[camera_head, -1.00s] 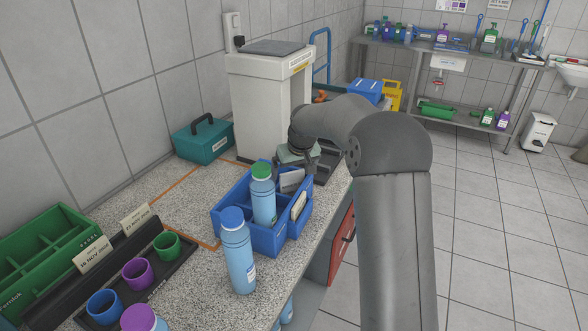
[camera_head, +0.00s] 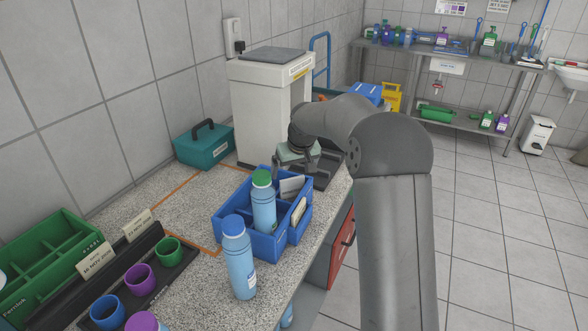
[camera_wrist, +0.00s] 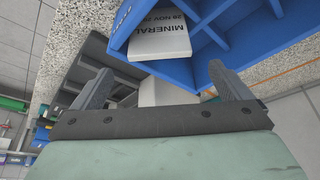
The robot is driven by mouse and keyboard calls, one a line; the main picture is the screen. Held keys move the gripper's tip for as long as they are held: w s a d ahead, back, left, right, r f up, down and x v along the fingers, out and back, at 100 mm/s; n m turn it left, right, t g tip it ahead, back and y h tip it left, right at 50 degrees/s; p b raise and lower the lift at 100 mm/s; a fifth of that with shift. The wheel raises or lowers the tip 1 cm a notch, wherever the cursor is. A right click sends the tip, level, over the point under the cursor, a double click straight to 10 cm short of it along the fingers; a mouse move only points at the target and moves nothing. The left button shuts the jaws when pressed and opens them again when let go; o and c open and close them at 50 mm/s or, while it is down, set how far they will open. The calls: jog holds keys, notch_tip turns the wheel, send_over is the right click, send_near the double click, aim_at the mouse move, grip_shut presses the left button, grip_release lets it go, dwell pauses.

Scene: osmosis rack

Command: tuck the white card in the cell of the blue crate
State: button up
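The blue crate (camera_head: 232,226) stands on the speckled bench. A white card (camera_head: 291,187) stands tilted in its far cell. In the wrist view the card (camera_wrist: 160,37) shows printed text reading "MINERAL", with blue crate walls around it. A second pale card or label (camera_head: 299,210) shows at the crate's right side. My gripper (camera_head: 298,166) is just beyond the crate's far edge. In the wrist view its two fingers (camera_wrist: 163,88) are spread apart, clear of the printed card. A pale thing shows between them; I cannot tell what it is.
A green-capped bottle (camera_head: 263,205) stands in the crate. A blue-capped bottle (camera_head: 238,262) stands just in front of it. A teal box (camera_head: 204,147) and a white machine (camera_head: 262,100) are behind. Cups (camera_head: 140,278) and a green caddy (camera_head: 45,262) are at left.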

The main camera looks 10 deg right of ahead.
jog(key=shift+r+p, duration=1.35)
jog(key=shift+r, duration=0.85)
